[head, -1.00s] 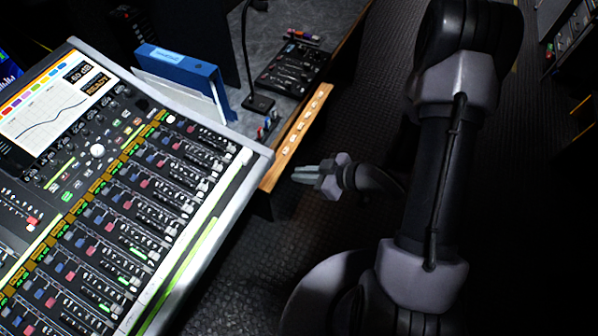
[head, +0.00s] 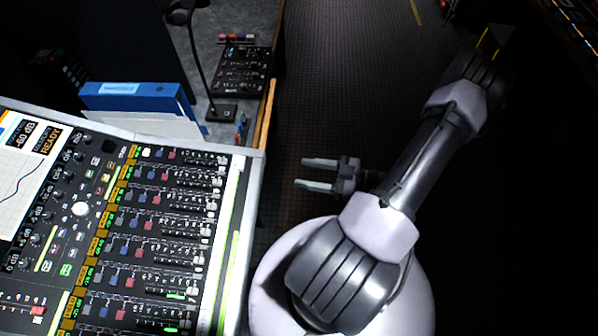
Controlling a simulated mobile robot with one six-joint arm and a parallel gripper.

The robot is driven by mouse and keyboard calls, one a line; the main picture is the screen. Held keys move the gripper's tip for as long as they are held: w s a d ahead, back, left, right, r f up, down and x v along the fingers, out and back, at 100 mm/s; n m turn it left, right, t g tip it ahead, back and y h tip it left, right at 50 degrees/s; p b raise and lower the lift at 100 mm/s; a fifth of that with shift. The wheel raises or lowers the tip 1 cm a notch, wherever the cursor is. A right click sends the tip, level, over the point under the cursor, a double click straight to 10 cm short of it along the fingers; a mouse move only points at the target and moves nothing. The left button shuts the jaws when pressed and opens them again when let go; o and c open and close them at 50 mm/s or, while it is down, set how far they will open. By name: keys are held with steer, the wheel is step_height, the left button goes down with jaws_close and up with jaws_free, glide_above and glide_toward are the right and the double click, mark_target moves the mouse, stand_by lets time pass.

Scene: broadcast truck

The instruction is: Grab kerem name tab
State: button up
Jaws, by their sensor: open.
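My gripper (head: 318,174) is open and empty, its two fingers pointing left over the dark floor. It is to the right of the mixing console and of the desk's wooden edge, apart from both. No name tab can be made out in this view. The wooden edge strip (head: 265,115) is seen nearly edge-on, so no writing on it is readable.
The mixing console (head: 235,240) fills the lower left. Behind it are a blue binder (head: 135,98), a desk microphone (head: 222,112) and a small black mixer (head: 242,69) on the grey desk (head: 250,20). The dark floor (head: 340,70) beyond my gripper is clear.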

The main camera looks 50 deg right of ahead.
mark_target(244, 164)
steer(key=b+x, duration=0.4)
steer(key=x, duration=1.3)
steer(key=shift+w+a+f, duration=0.1)
steer(key=shift+w+a, duration=0.05)
steer(key=shift+w, duration=0.15)
steer(key=c, duration=1.1)
